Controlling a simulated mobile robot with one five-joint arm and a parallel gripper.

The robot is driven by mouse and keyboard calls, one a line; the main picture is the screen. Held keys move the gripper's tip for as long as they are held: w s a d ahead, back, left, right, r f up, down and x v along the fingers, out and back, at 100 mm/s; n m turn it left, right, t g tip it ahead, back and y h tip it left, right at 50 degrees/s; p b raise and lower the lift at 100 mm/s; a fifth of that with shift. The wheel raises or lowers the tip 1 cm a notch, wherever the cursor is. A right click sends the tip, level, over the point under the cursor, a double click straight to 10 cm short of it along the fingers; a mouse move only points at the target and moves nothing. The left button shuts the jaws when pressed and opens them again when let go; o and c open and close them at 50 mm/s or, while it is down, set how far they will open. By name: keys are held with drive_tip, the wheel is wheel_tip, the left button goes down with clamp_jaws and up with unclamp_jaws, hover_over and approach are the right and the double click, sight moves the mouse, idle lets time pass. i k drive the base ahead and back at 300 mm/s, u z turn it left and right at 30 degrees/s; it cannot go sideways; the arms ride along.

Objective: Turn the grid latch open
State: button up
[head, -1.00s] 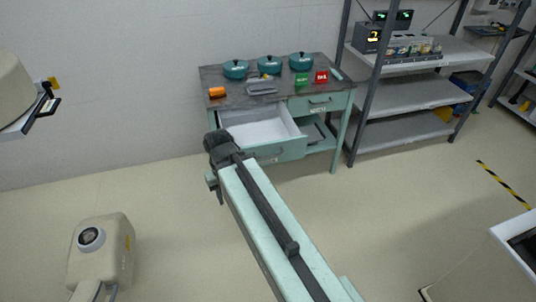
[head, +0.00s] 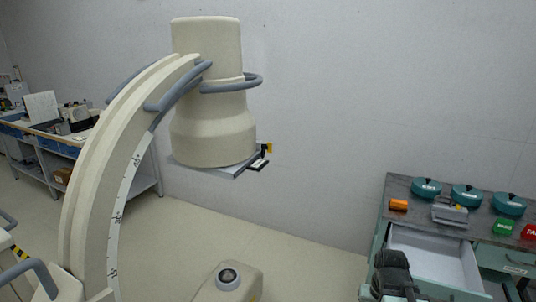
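The tall cream imaging column head (head: 210,130) hangs from a curved arm (head: 105,190) with angle marks. A thin grey plate (head: 222,168) sits under its lower end. A small black latch-like part with a white face (head: 259,164) sticks out at the plate's right edge, beside a yellow tag (head: 268,148). I cannot tell how far the latch is turned. The dark end of my arm, with my gripper (head: 393,276), shows at the bottom right, well apart from the latch. Its fingers cannot be made out.
A cream unit with a round dark lens (head: 228,275) stands on the floor below the head. At right, a workbench (head: 425,198) has an open drawer (head: 435,258), teal pots (head: 466,195) and an orange item (head: 398,204). Bare floor lies between head and bench.

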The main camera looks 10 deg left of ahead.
sight(269, 146)
drive_tip(key=k, duration=0.5)
drive_tip(key=z, duration=1.5)
drive_tip(key=i, duration=1.45)
drive_tip(key=u, duration=3.75)
drive_tip(key=i, duration=1.05)
drive_tip(key=z, duration=0.05)
